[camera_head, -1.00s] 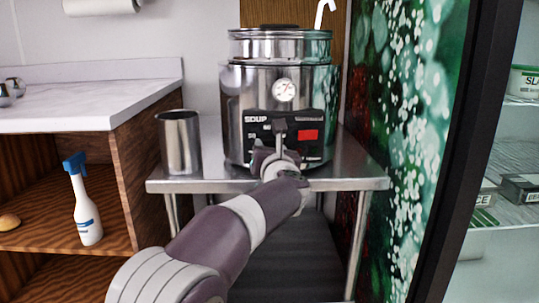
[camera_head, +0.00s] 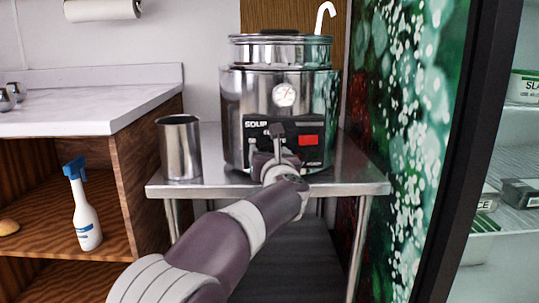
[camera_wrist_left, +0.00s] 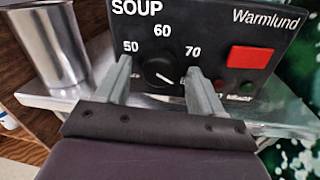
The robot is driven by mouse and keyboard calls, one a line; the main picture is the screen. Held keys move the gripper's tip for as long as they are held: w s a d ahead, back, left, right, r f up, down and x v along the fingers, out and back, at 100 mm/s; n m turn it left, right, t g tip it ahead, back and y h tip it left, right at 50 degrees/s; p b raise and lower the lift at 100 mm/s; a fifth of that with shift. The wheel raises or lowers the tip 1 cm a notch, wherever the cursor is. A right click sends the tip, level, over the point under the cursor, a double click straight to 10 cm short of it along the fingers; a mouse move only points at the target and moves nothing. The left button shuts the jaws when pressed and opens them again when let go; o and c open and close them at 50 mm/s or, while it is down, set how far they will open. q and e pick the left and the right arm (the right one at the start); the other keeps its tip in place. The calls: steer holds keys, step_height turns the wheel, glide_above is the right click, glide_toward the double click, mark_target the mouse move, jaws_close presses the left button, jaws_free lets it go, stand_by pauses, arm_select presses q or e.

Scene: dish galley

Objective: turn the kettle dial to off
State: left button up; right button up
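The steel soup kettle (camera_head: 232,110) stands on a metal table, with a black SOUP panel on its front. In the left wrist view its round black dial (camera_wrist_left: 157,74) sits below the printed 60, between 50 and 70. A white pointer line on the dial slants down to the right. My left gripper (camera_head: 277,140) is at the panel in the head view. In the left wrist view the gripper (camera_wrist_left: 158,66) is open, one finger on each side of the dial, with gaps visible. The right finger hides part of the panel markings. My right gripper is not in view.
A red switch (camera_wrist_left: 250,59) and small indicator lights are right of the dial. A steel canister (camera_head: 180,148) stands left of the kettle on the table (camera_head: 215,188). A spray bottle (camera_head: 85,208) is on the shelf at left. A green patterned wall panel (camera_head: 400,150) stands close on the right.

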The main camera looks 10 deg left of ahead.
arm_select(q)
steer(key=p+v, duration=0.2)
steer(key=v, duration=1)
steer(key=shift+s+d, duration=0.15)
steer(key=shift+s, duration=0.15)
